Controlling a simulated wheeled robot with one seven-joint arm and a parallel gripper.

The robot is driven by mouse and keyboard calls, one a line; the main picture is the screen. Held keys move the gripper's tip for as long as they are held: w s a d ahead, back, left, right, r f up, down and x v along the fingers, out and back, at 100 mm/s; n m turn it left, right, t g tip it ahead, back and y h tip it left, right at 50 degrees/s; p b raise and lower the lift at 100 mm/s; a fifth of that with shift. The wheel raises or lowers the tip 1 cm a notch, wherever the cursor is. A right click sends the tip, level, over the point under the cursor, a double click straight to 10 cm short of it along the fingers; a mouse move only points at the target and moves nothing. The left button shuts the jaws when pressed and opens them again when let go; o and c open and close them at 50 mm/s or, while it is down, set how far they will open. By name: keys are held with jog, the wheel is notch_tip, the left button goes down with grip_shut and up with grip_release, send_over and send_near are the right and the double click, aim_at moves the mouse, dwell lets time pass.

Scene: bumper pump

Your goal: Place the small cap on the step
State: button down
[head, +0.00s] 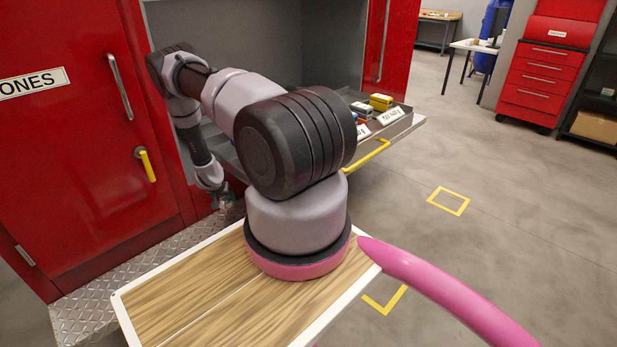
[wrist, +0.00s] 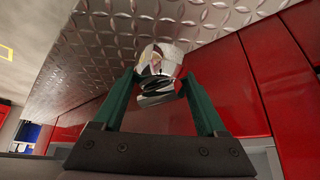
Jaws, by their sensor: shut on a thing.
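The small cap (wrist: 160,72) is a shiny, mirror-like metal piece between the two green fingers in the wrist view. My gripper (wrist: 158,88) is shut on it. The step (wrist: 140,40) is a silver diamond-plate surface behind the cap in that view. In the head view the step (head: 90,305) runs along the foot of the red cabinet. My gripper (head: 224,199) hangs low at the end of the arm, by the far part of the step. The cap is too small to make out there. I cannot tell whether the cap touches the step.
The red cabinet door (head: 70,150) has a yellow handle (head: 146,164) and stands behind the step. An open drawer (head: 398,127) with several small items juts out behind my arm. A red tool chest (head: 540,75) is far right. The step's near end is bare.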

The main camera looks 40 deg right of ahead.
jog(key=shift+w+d+f, duration=0.2)
jog(key=shift+f, duration=0.2)
notch_tip(320, 180, down, 10)
jog(key=shift+r, duration=0.15)
grip_release()
